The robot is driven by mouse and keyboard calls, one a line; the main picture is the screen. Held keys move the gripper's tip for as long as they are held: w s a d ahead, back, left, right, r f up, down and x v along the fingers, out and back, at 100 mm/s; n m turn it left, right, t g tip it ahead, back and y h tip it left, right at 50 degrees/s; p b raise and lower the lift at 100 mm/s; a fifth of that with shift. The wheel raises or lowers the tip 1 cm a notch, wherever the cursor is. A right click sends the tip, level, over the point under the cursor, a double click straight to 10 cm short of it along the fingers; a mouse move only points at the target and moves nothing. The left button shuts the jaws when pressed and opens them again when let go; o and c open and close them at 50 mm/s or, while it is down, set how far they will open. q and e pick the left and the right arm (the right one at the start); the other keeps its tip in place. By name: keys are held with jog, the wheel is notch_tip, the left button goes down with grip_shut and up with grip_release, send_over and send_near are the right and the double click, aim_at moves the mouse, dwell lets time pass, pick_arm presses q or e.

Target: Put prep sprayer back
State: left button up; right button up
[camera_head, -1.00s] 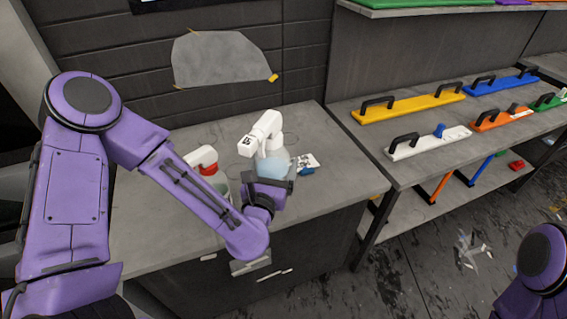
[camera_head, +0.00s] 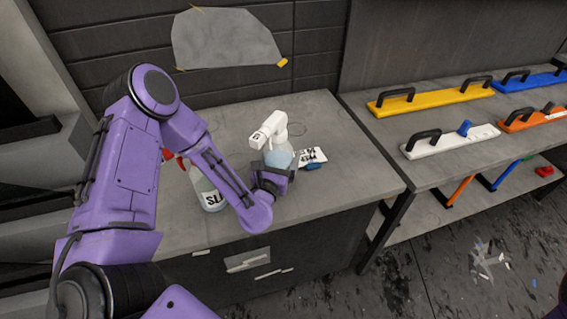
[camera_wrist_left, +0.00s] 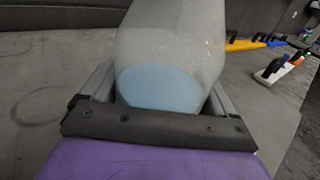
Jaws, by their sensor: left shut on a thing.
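The prep sprayer (camera_head: 277,151) is a white-headed spray bottle with pale blue liquid, upright at the workbench (camera_head: 330,125). My left gripper (camera_head: 277,172) is shut around its body. In the left wrist view the clear bottle (camera_wrist_left: 170,45) fills the space between the two fingers of my left gripper (camera_wrist_left: 160,95). I cannot tell whether its base touches the bench. A drawn circle (camera_head: 297,129) on the bench shows just behind the bottle. My right gripper is out of view.
A second spray bottle (camera_head: 209,187) with a red part stands behind my left forearm. A white card or cloth (camera_head: 311,155) and a blue item (camera_head: 314,166) lie right of the held bottle. A shelf rack (camera_head: 390,137) with coloured handled tools stands to the right.

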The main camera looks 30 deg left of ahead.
pick_arm(q)
jog(key=shift+s+r, duration=0.15)
jog(key=shift+s, duration=0.25)
jog(key=o, duration=1.3)
jog(key=shift+w+f, duration=0.1)
jog(key=shift+f, duration=0.1)
jog(key=shift+r, duration=0.25)
jog(key=b+v, duration=0.1)
jog(key=v, duration=0.1)
jog(key=b+v, duration=0.1)
jog(key=v, duration=0.1)
jog(key=f+b+v, duration=0.1)
jog(key=v, duration=0.1)
jog(key=shift+s+d+b, duration=0.15)
jog(key=shift+s+b, duration=0.15)
jog(key=shift+s, duration=0.05)
jog(key=s, duration=0.1)
jog(key=s+r+p, duration=0.1)
jog(key=s+d+p, duration=0.1)
jog(key=shift+s+r, duration=0.2)
jog(key=shift+s, duration=0.05)
jog(key=shift+s+d+p, duration=0.2)
jog(key=shift+s+p, duration=0.35)
jog(key=shift+s, duration=0.1)
jog(key=shift+s+f, duration=0.25)
